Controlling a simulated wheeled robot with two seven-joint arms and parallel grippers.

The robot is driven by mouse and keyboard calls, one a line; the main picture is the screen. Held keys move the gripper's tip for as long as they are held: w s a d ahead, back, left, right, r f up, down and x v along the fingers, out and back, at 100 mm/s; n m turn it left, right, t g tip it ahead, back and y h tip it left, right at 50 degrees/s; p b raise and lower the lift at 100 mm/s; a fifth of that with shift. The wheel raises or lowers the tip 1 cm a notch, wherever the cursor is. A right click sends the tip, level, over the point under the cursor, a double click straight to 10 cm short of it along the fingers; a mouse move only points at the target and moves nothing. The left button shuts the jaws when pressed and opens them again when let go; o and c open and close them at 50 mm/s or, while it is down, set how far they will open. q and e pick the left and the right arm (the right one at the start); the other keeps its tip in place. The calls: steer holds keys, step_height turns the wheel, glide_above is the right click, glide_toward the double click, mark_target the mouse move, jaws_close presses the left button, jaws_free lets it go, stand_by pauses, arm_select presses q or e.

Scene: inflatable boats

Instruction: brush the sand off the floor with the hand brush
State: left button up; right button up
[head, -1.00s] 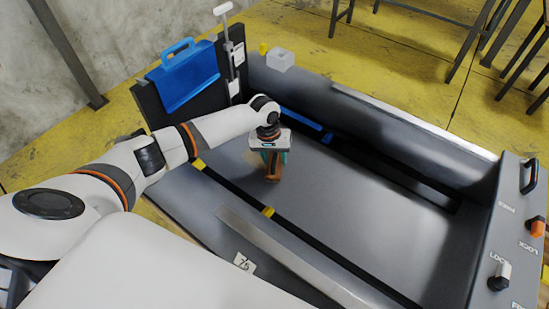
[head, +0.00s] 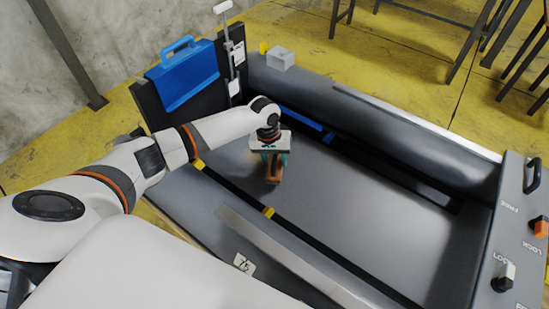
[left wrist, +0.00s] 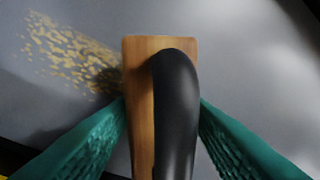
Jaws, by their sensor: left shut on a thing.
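The hand brush has a wooden block (left wrist: 139,65) and a black curved handle (left wrist: 175,95). My left gripper (left wrist: 163,112) is shut on the handle, with a green finger on each side. In the head view the brush (head: 274,178) points down at the grey boat floor (head: 340,200), below my left gripper (head: 273,160); I cannot tell whether its bristles touch the floor. Sand (left wrist: 72,52) lies as a speckled tan patch on the floor, left of the brush in the left wrist view. In the head view the sand is mostly hidden. My right gripper is out of view.
Dark grey boat tubes and walls (head: 400,125) border the floor. A blue case (head: 183,78) stands at the back left, beside an upright pump-like rod (head: 229,55). A panel with knobs (head: 508,245) is at the right. The middle of the floor is clear.

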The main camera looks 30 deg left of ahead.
arm_select(q)
steer(key=shift+f, duration=0.8)
